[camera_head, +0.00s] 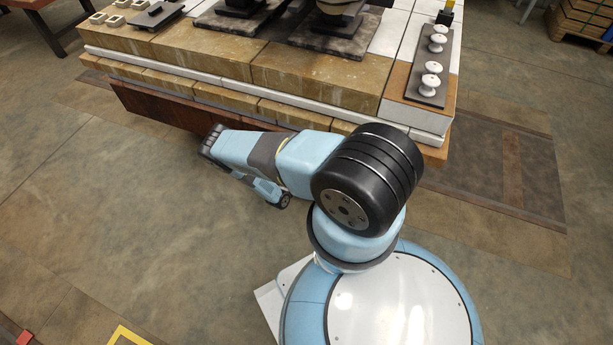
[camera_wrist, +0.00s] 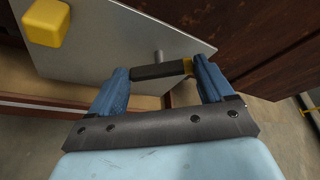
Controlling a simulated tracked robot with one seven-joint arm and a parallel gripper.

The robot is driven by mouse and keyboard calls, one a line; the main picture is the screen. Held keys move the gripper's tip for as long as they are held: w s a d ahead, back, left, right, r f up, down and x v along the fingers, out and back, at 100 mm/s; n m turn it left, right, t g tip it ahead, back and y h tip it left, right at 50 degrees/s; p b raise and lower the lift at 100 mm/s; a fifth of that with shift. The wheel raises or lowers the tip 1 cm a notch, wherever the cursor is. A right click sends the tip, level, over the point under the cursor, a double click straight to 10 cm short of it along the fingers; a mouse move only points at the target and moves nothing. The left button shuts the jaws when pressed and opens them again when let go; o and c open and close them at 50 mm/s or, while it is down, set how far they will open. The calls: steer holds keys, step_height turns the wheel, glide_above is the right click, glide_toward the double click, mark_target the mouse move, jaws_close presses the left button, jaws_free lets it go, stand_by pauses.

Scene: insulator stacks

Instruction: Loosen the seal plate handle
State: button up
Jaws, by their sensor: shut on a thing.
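The seal plate (camera_wrist: 105,50) fills the upper middle of the wrist view as a flat grey sheet with angled edges. Its handle (camera_wrist: 152,71) is a dark bar with a yellow band at its right end. A short grey post stands beside the bar's upper edge. My gripper (camera_wrist: 159,68) has its two blue fingers at either end of the bar and is shut on the handle. In the head view my arm reaches left, low beside the bench front. The plate and handle cannot be made out there.
A yellow block (camera_wrist: 46,22) sits on the plate at upper left. Rusty brown panels (camera_wrist: 275,50) lie close on the right. In the head view, a stone-edged bench (camera_head: 310,80) carries white insulators (camera_head: 431,82) on a dark strip.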

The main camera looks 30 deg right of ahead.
steer(key=shift+w+a+f+n+g+h, duration=0.15)
steer(key=shift+w+a+n+g+h, duration=0.2)
steer(key=shift+n, duration=0.45)
steer(key=shift+w+f+n+g+h, duration=0.15)
steer(key=shift+n+h, duration=0.3)
steer(key=shift+n, duration=0.35)
steer(key=o, duration=0.8)
steer(key=shift+o, duration=0.7)
steer(key=shift+s+d, duration=0.1)
steer(key=shift+s, duration=0.05)
steer(key=v, duration=1.3)
steer(key=shift+a, duration=0.45)
steer(key=shift+s+f, duration=0.1)
steer(key=shift+c, duration=0.4)
